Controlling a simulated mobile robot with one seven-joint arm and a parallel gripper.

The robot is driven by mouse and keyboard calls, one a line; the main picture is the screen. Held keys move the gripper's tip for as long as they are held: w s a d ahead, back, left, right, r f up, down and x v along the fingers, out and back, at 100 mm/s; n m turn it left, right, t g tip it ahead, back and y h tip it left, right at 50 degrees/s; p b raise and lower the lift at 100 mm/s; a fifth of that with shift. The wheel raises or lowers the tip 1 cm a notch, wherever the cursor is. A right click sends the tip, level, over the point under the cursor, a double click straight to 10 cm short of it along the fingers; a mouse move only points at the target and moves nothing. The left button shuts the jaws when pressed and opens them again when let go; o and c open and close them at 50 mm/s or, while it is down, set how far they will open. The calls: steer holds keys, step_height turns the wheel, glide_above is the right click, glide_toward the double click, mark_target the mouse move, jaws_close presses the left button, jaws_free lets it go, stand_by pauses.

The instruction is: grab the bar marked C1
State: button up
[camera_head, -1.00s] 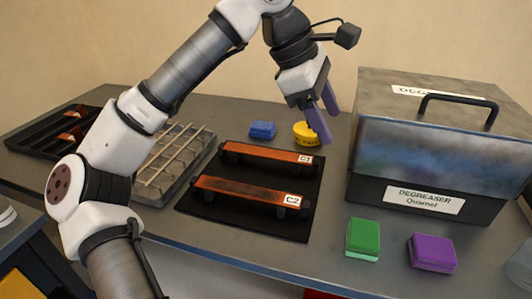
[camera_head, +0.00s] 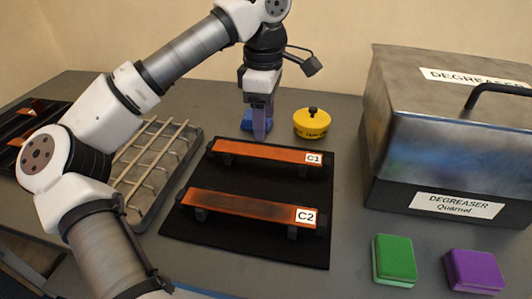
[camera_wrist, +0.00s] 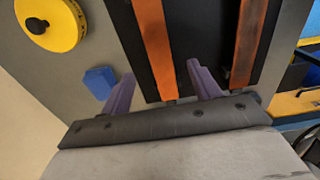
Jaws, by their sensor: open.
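The copper-coloured bar marked C1 (camera_head: 265,153) lies on supports at the back of a black mat (camera_head: 250,177); its white label is at the right end. A darker bar marked C2 (camera_head: 247,205) lies in front of it, roughly parallel. In the wrist view my gripper (camera_wrist: 163,90) is open, with purple fingers apart. The C1 bar (camera_wrist: 154,42) runs between the fingers' lines, with no contact visible. The C2 bar (camera_wrist: 248,45) is right of the right finger.
A blue block (camera_head: 247,121) sits behind the gripper. A yellow round object (camera_head: 312,123) stands behind the mat. A metal degreaser box (camera_head: 440,140) is at right, with a green sponge (camera_head: 395,258) and purple sponge (camera_head: 474,270) in front. A wire rack (camera_head: 155,165) is left.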

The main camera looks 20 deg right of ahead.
mark_target(267, 152)
steer(key=shift+d+f, duration=0.2)
steer(key=shift+f, duration=3.2)
jaws_close()
